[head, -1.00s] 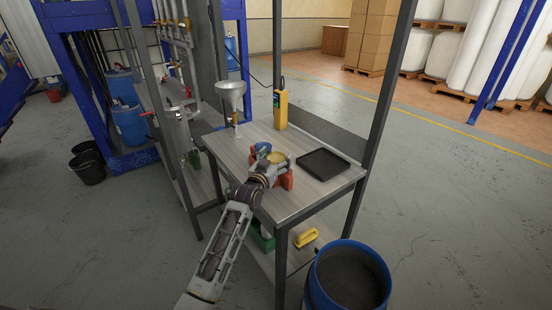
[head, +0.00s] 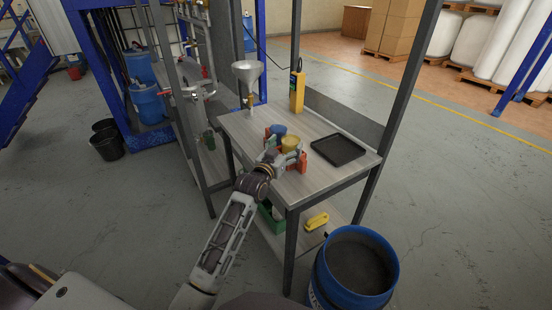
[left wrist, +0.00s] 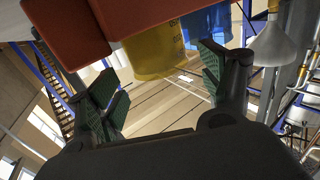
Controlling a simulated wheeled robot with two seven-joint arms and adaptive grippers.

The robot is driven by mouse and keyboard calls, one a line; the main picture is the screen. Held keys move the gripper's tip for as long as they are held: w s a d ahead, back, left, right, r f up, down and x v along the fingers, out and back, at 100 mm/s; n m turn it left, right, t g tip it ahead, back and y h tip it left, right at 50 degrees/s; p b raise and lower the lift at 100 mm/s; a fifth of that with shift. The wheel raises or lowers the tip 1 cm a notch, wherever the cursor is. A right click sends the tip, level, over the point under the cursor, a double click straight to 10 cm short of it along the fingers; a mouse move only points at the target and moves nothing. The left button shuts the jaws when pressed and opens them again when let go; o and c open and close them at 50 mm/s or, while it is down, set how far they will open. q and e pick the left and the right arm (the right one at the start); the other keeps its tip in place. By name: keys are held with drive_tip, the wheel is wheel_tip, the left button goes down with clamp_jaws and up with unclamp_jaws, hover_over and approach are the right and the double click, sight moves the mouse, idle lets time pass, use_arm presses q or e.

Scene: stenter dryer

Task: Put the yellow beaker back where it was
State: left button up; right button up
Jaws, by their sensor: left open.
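The yellow beaker (head: 290,144) stands on the grey-topped table, close to a blue beaker (head: 278,130). Red-orange pieces (head: 303,162) show beside the beakers; I cannot tell if they are one rack. My left gripper (head: 278,152) is at the near side of the yellow beaker. In the left wrist view, my gripper (left wrist: 160,88) is open, its green pads wide apart. The yellow beaker (left wrist: 156,55) shows just beyond the pads, partly hidden by a large red-orange block (left wrist: 70,32). The blue beaker (left wrist: 208,30) is beside it. My right gripper is out of view.
The table (head: 240,125) also holds a metal funnel (head: 248,72) on a stand, a yellow handheld device (head: 297,92) and a black tray (head: 338,149). An upright post rises at the table's right. A blue drum (head: 330,291) stands in front.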

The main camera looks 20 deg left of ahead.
use_arm(q)
drive_tip(key=s, duration=0.7)
drive_tip(key=shift+a, duration=0.4)
drive_tip(key=shift+s, duration=0.1)
idle(0.4)
